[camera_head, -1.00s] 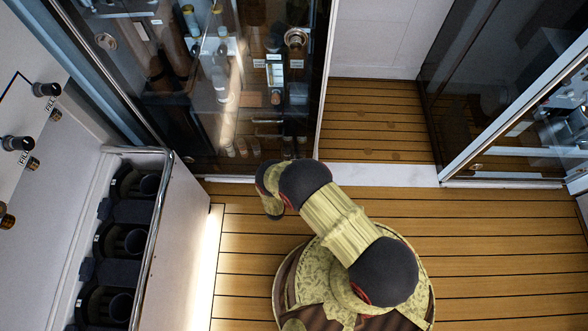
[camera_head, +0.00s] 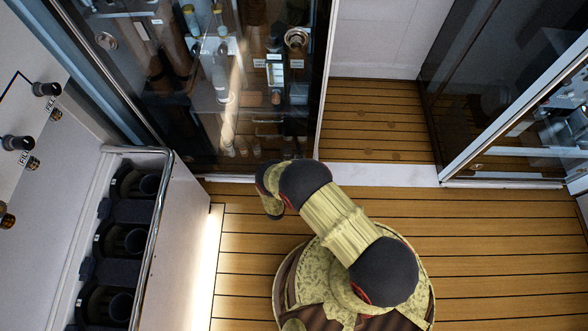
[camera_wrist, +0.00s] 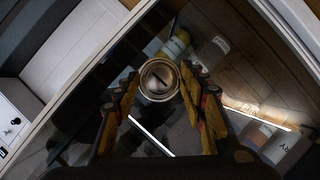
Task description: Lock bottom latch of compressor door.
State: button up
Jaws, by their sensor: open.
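The latch (camera_wrist: 160,80) is a round metal ring with a dark centre and a slanted bar across it, set on the dark glass door in the wrist view. My gripper (camera_wrist: 159,74) is open, with one yellow-and-dark finger on each side of the latch. The fingers appear apart from the latch, and I cannot tell how far its face is from the tips. In the head view the glass compressor door (camera_head: 215,125) stands at upper left. My arm reaches to its lower edge there, and my gripper is hidden behind the arm's end.
A white cabinet with a metal rail (camera_head: 155,215) and several dark round holders stands at left. A second glass door (camera_head: 475,100) is at right. The wooden floor (camera_head: 500,230) is clear at right. A pale frame edge (camera_wrist: 95,65) runs beside the door in the wrist view.

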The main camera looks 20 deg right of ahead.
jog(key=v, duration=1.2)
dwell(0.4)
